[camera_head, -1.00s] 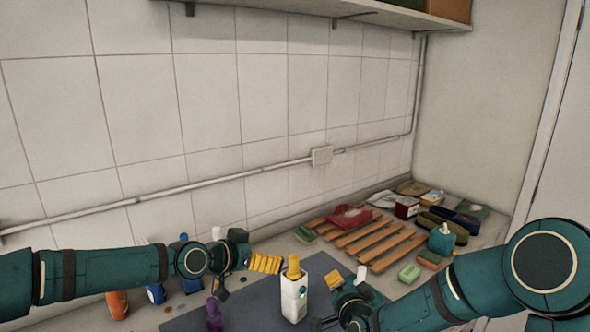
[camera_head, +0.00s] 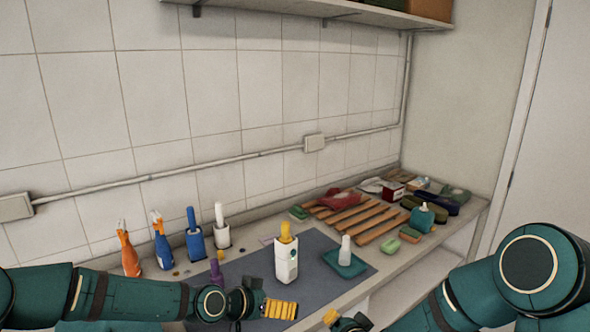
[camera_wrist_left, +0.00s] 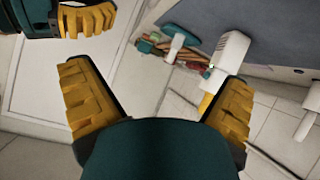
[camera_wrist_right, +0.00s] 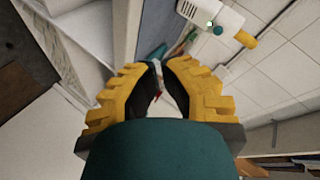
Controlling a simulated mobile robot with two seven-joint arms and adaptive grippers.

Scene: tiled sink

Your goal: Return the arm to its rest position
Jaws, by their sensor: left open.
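My left gripper (camera_head: 280,309) is low in the head view, in front of the counter's near edge. Its ridged yellow fingers stand wide apart and empty in the left wrist view (camera_wrist_left: 158,80). My right gripper (camera_head: 335,320) is just right of it, partly cut off by the bottom edge. In the right wrist view (camera_wrist_right: 160,66) its fingertips are close together with a narrow gap and nothing visible held. The right gripper also shows at the top left of the left wrist view (camera_wrist_left: 85,20). Both grippers are apart from the counter objects.
A white holder (camera_head: 287,260) with a yellow top stands upright on the grey mat (camera_head: 325,288). A white-handled item (camera_head: 345,250) stands in a teal dish (camera_head: 343,266). Orange (camera_head: 129,256) and blue (camera_head: 162,250) spray bottles stand left. A wooden rack (camera_head: 365,222) lies right.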

